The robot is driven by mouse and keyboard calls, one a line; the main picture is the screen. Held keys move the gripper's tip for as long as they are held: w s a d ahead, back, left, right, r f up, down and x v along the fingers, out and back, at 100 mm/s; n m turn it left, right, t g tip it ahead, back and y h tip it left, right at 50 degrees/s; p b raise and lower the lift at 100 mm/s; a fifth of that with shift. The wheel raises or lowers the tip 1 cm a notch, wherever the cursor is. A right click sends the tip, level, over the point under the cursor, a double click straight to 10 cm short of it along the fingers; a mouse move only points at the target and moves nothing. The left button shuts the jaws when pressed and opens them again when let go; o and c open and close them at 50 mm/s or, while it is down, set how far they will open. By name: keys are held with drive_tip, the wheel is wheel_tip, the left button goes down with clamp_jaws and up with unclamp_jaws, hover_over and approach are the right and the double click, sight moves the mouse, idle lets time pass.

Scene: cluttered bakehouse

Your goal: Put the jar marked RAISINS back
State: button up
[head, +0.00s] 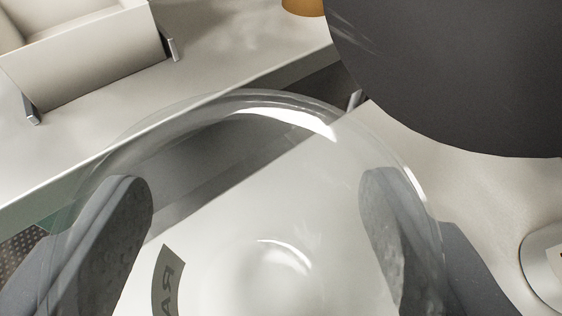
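A large clear glass jar (268,225) fills the lower middle of the head view, close to the camera. A dark label on it shows the letters "RA", seen through the glass; the rest of the word is cut off by the bottom edge. My gripper (256,230) has one grey finger at the jar's left side and one at its right, and it is shut on the jar. The jar's lower part is out of view. The place where it belongs cannot be told from this view.
A big dark rounded object (460,70) covers the upper right. A pale box-like container (95,60) with metal brackets stands upper left on a light surface. An orange-brown object (303,5) is at the top edge. A round pale object (545,262) with a label is at the right edge.

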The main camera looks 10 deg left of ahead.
sight(263, 212)
drive_tip(key=shift+w+f, duration=0.1)
drive_tip(key=shift+w, duration=0.35)
drive_tip(key=shift+f, duration=1.65)
drive_tip(key=shift+f, duration=0.15)
drive_tip(key=o, duration=1.2)
drive_tip(key=shift+c, duration=0.2)
drive_tip(key=v, duration=1.2)
drive_tip(key=shift+r, duration=0.25)
